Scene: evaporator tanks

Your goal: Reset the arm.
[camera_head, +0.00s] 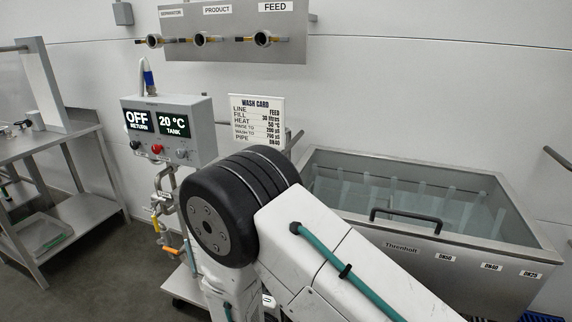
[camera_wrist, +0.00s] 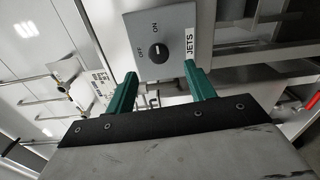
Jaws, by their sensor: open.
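My gripper (camera_wrist: 160,76) shows in the wrist view with its two green fingers spread apart and nothing between them. Just beyond the fingertips is a grey switch box (camera_wrist: 176,22) marked OFF, ON and JETS, with a round black knob (camera_wrist: 158,53). I cannot tell whether the fingers touch the box. In the head view my arm (camera_head: 330,260) is bent across the lower middle, with its dark joint in front of the tank. My gripper is out of sight there.
A steel tank (camera_head: 455,262) with a black handle stands at the right. A control box (camera_head: 195,116) reads OFF and 20 °C. A wash card (camera_head: 257,118) hangs beside it. A steel bench (camera_head: 75,135) stands left; floor between is open.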

